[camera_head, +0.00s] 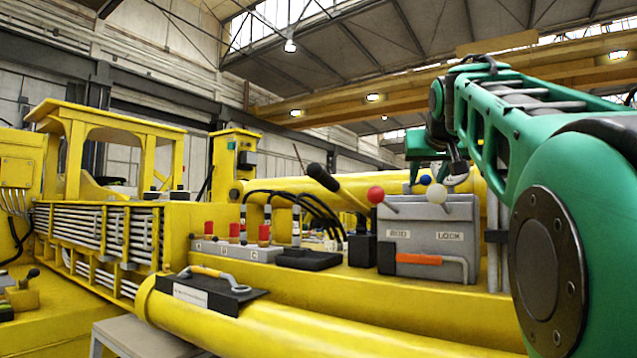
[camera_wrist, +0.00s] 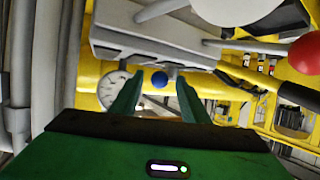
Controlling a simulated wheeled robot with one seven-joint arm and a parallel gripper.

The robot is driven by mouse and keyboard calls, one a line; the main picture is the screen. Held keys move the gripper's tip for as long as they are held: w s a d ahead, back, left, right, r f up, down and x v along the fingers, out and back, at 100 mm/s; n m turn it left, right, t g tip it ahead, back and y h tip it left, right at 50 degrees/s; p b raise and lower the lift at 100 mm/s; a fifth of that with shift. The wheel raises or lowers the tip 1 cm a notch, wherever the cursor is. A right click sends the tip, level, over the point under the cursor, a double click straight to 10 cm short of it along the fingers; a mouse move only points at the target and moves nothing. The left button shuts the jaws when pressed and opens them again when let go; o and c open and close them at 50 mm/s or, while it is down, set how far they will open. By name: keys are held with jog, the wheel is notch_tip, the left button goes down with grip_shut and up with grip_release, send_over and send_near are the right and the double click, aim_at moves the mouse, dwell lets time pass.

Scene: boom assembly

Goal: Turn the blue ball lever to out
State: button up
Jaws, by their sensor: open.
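The blue ball (camera_head: 425,180) shows just above the top edge of a grey lever box (camera_head: 430,235), between a red ball lever (camera_head: 375,194) and a white ball lever (camera_head: 436,193). Its stem is mostly hidden. In the wrist view the blue ball (camera_wrist: 159,79) appears between my two green fingertips, with visible space on both sides. My gripper (camera_wrist: 158,84) is open and empty; I cannot tell how far the ball lies ahead of the tips. In the head view my gripper (camera_head: 438,158) is above and behind the box, partly hidden.
The white ball (camera_wrist: 228,8) and red ball (camera_wrist: 306,54) are close to the wrist camera. A round gauge (camera_wrist: 112,88) lies left of the fingers. The box front has an orange-gripped handle (camera_head: 418,259). A black-gripped lever (camera_head: 322,177) slants left of the box.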

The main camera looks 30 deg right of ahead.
jog(key=v, duration=1)
jog(key=shift+s+a, duration=0.1)
